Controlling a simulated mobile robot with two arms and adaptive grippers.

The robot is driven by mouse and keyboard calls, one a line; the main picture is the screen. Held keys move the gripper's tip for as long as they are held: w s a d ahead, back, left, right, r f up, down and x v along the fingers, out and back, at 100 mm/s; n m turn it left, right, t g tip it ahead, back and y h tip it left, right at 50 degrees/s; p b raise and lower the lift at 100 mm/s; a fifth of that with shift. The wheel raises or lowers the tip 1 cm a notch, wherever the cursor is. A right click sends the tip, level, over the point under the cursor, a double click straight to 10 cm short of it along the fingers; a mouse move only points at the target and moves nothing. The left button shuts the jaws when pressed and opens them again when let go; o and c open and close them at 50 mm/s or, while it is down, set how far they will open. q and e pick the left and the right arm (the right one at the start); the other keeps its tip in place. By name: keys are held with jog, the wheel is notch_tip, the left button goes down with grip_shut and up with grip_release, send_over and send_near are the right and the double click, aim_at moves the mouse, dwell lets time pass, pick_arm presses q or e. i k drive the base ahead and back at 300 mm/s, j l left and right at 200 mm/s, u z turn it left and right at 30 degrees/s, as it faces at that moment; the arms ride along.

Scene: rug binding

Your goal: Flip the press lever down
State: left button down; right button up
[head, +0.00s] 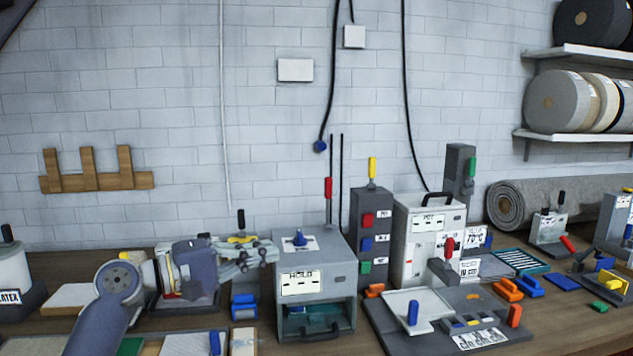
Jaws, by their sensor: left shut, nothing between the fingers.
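Several upright levers stand on the bench machines, and I cannot tell for certain which is the press lever. One has a red handle (328,188) on a thin rod behind the grey HOLD box (340,270). A yellow-handled lever (372,168) tops the grey column with coloured buttons, and a green-handled one (472,167) stands further right. A short red handle (448,247) rises from the low grey fixture, and a black handle (241,219) stands just behind my left gripper. My left gripper (268,252) is shut and empty, left of the HOLD box. My right gripper is out of view.
The grey button column (368,264) and a white machine (424,215) crowd the bench right of the HOLD box. A low grey fixture (383,318) with a white plate lies in front. Orange clamps (508,289) and a rolled rug (575,196) are at right.

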aim_at(327, 180)
jog(key=i, duration=1.45)
